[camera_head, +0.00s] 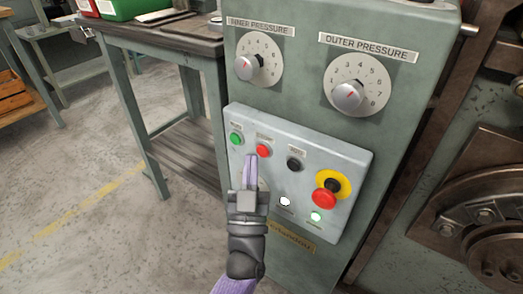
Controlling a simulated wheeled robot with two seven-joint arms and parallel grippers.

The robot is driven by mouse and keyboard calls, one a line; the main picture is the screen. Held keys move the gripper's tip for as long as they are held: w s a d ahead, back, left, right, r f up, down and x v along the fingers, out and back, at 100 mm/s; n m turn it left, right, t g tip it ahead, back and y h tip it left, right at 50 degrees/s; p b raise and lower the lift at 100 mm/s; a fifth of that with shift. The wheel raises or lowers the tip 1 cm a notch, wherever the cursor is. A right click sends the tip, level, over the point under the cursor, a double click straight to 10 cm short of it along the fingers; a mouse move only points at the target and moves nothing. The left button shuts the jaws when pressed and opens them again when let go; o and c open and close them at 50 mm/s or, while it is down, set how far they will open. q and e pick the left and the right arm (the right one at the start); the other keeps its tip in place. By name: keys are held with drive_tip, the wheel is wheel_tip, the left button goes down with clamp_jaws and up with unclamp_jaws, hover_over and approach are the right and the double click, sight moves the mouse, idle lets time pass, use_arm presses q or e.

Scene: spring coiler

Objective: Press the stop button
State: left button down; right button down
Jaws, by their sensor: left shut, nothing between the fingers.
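A button box (345,160) is fixed to the front of the green machine cabinet. Near its top left it carries a green button (236,139), a red button (263,150) and a black button (294,164). A larger red mushroom button (324,197) on a yellow ring sits at the right. The small labels are too blurred to read. My left gripper (251,158) is shut and empty, its fingertips just below and left of the small red button in the picture. I cannot tell whether they touch the box. My right gripper is not in view.
Above the box are the inner pressure knob (250,67) and the outer pressure knob (349,95). A workbench (160,33) with a green bin stands at the left. Dark machinery (485,215) is at the right. The floor at the left is clear.

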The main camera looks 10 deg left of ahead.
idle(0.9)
use_arm(q)
drive_tip(key=shift+w, duration=0.1)
drive_tip(key=shift+w+d, duration=0.15)
drive_tip(key=shift+w, duration=0.15)
